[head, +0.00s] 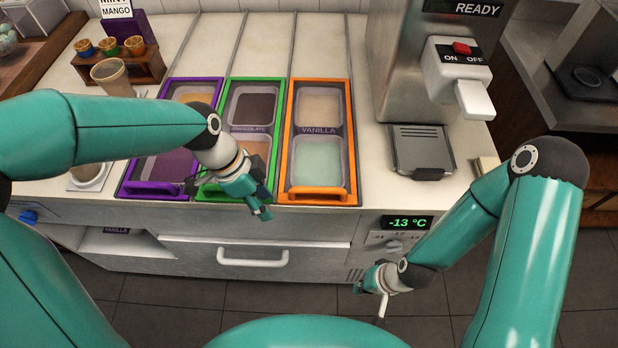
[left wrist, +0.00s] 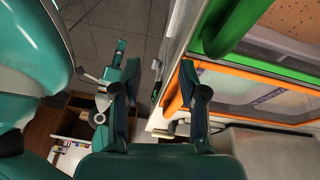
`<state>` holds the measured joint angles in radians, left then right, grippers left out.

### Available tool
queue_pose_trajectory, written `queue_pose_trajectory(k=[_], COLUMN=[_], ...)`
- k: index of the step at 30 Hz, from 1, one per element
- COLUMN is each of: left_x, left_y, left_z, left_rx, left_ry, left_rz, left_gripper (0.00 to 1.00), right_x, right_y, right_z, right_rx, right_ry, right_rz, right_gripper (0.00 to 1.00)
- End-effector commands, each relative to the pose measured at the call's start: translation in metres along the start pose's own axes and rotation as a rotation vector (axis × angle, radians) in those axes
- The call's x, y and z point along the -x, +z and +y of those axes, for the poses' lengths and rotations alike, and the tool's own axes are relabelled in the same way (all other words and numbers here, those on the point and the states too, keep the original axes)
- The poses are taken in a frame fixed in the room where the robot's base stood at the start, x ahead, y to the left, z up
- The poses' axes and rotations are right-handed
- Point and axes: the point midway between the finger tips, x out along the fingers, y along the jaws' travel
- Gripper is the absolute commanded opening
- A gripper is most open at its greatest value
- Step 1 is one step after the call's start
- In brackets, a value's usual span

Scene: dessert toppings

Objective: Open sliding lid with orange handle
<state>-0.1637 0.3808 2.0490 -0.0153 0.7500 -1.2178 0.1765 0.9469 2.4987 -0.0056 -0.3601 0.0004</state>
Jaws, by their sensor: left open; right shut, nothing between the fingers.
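The sliding lid with the orange frame (head: 284,140) and orange handle (head: 318,196) lies over the right-hand section of the freezer top. Its clear panel reads VANILLA and appears closed over two tubs. My left gripper (head: 262,205) is open and empty, in front of the green lid's near end, to the left of the orange handle. In the left wrist view the open fingers (left wrist: 161,90) are beside the orange frame (left wrist: 240,75), with the green handle (left wrist: 225,30) above.
A green lid (head: 283,95) and a purple lid (head: 165,95) lie left of the orange one. A steel machine (head: 400,60) with a drip tray (head: 422,150) stands to the right. A white drawer handle (head: 252,262) sticks out below.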

Motion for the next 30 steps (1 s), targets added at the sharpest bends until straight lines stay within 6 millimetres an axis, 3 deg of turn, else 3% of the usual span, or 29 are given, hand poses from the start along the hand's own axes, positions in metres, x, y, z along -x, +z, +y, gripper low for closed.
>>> queue_pose_trajectory(k=[1, 4, 6, 10, 17, 30], left_x=[0.039, 0.088, 0.112, 0.129, 0.105, 0.015], left_y=[-0.023, -0.053, -0.066, -0.077, -0.08, -0.089], left_z=[-0.001, 0.001, 0.005, 0.009, 0.005, -0.014], left_rx=[-0.069, -0.163, -0.207, -0.246, -0.248, -0.247], left_ry=[-0.057, -0.14, -0.179, -0.212, -0.21, -0.208], left_rz=[0.018, 0.047, 0.062, 0.075, 0.075, 0.074], left_gripper=[0.42, 0.42, 0.42, 0.42, 0.42, 0.42], right_x=[0.01, 0.017, 0.019, 0.021, 0.023, 0.033], right_y=[0.0, 0.0, 0.0, 0.0, 0.0, 0.0], right_z=[-0.004, -0.006, -0.007, -0.007, -0.008, -0.012], right_rx=[0.0, 0.0, 0.0, 0.0, 0.0, 0.0], right_ry=[0.0, 0.0, 0.0, 0.0, 0.0, 0.0], right_rz=[0.0, 0.0, 0.0, 0.0, 0.0, 0.0], right_gripper=[0.0, 0.0, 0.0, 0.0, 0.0, 0.0])
